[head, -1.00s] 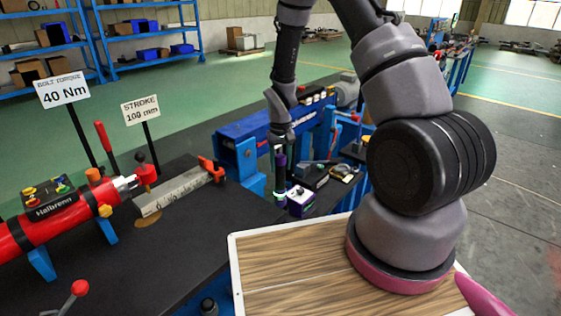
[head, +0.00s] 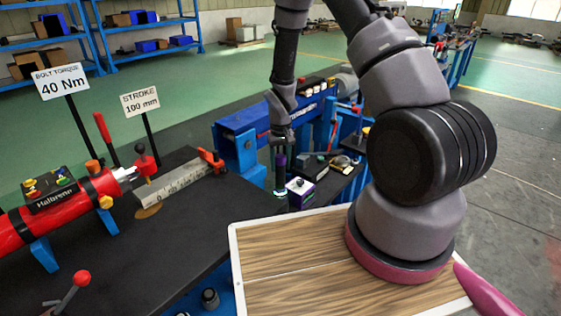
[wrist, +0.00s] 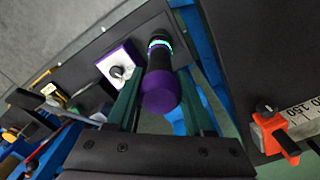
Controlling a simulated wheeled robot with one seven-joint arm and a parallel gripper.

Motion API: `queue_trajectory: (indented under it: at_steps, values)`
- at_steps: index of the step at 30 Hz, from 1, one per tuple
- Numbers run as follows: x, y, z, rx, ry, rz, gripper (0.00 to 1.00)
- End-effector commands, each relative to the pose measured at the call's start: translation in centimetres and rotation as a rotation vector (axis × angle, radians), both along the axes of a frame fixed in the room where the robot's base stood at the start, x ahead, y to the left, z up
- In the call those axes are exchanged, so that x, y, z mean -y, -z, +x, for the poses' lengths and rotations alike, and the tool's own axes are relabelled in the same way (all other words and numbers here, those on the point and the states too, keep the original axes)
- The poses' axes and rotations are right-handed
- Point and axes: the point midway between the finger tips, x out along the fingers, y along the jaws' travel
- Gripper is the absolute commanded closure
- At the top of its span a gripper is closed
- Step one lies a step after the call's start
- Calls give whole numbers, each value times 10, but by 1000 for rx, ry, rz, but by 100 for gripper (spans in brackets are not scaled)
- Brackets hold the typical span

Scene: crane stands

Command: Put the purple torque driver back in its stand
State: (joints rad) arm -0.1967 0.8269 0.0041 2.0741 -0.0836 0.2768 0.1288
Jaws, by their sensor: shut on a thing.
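The torque driver has a purple end cap (wrist: 160,92) and a dark body with a glowing teal-green ring at its far end in the wrist view. It also shows in the head view (head: 280,172), small and roughly upright. My gripper (wrist: 163,75) is shut on the driver, one dark green finger on each side. In the head view my gripper (head: 281,150) is just left of a purple box with a white top and black knob (head: 300,191). This box (wrist: 121,66) lies left of the driver in the wrist view. I cannot tell whether the driver's lower end touches a stand.
A black bench (head: 190,235) holds a red cylinder (head: 80,207) and a ruler with an orange-red clamp (wrist: 272,130). Blue supports and small tools (head: 340,163) stand behind the box. A wood-topped board (head: 290,275) is in front, at my arm's base.

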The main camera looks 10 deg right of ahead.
Motion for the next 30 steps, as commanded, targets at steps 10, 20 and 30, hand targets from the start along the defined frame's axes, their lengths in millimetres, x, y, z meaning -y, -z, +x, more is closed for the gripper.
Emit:
queue_trajectory:
  at_steps: [10,20,30]
  values:
    - [0,12,0,0,0,0,100]
    - [0,17,1,1,0,0,13]
    - [0,18,0,-1,0,0,13]
